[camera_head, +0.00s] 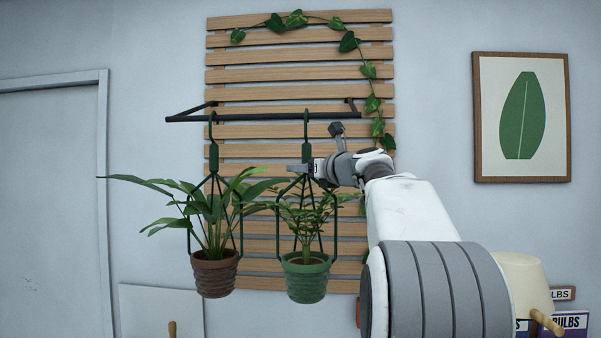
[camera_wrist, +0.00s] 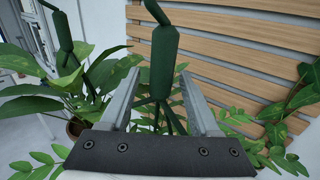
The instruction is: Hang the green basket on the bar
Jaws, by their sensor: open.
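The green basket (camera_head: 306,278) is a ribbed green pot with a leafy plant in a dark wire hanger. It hangs upright at the right part of the dark bar (camera_head: 260,116), with its hook looking looped over the bar. The hook's top is cut off in the wrist view. My gripper (camera_head: 297,168) is at the hanger's thick green grip, well above the pot. In the wrist view my open fingers (camera_wrist: 160,72) stand on either side of the green grip (camera_wrist: 163,55), with gaps showing beside it.
A brown pot basket (camera_head: 214,275) hangs close by on the left, its leaves reaching toward the green one. Wooden slats (camera_head: 300,58) with a vine stand behind the bar. A framed leaf picture (camera_head: 522,118) is at right. A lamp (camera_head: 522,285) is low right.

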